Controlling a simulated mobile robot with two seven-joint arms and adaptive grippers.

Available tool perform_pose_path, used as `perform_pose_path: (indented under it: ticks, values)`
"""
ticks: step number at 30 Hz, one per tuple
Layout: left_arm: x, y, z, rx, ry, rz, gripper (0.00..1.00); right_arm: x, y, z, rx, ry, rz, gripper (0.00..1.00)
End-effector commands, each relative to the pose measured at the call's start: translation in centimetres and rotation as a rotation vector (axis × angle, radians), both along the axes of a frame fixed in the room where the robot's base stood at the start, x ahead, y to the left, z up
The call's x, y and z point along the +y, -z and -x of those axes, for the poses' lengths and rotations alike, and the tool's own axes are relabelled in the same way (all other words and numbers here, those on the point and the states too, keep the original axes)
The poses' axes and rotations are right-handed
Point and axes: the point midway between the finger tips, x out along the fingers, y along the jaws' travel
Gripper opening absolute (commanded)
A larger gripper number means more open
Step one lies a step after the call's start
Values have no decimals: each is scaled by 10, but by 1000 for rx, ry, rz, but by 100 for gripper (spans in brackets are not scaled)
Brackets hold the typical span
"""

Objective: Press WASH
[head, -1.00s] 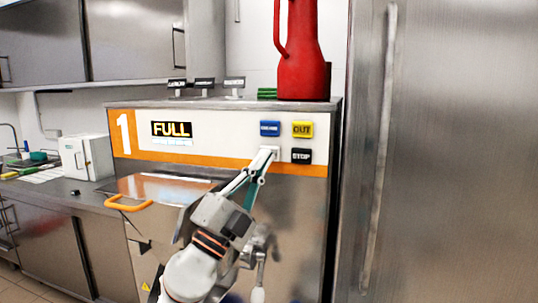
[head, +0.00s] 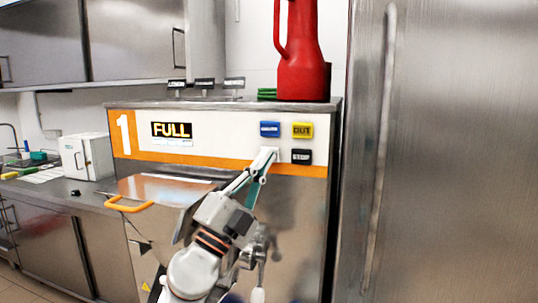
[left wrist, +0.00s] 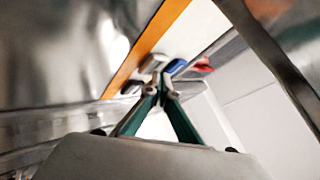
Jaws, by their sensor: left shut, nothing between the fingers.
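In the left wrist view the shut tips (left wrist: 162,82) point at the panel; contact is unclear.
A red pitcher (head: 302,60) stands on top of the freezer. An orange handle (head: 128,204) sticks out at the front left. A tall steel door (head: 450,150) is close on the right, and a counter with a white box (head: 85,156) is on the left.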

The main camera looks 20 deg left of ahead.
Motion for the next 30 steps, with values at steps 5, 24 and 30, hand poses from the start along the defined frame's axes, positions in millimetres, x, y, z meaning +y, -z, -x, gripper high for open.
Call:
perform_pose_path:
  ticks: [5,24,30]
  values:
    - [0,0,0,0,0,0,0,0,0,0,0,0,0,40]
    - [0,0,-5,-1,-1,-1,0,1,-1,-1,-3,0,-2,40]
    - [0,0,-7,-1,0,1,0,1,-2,-1,-3,0,-2,40]
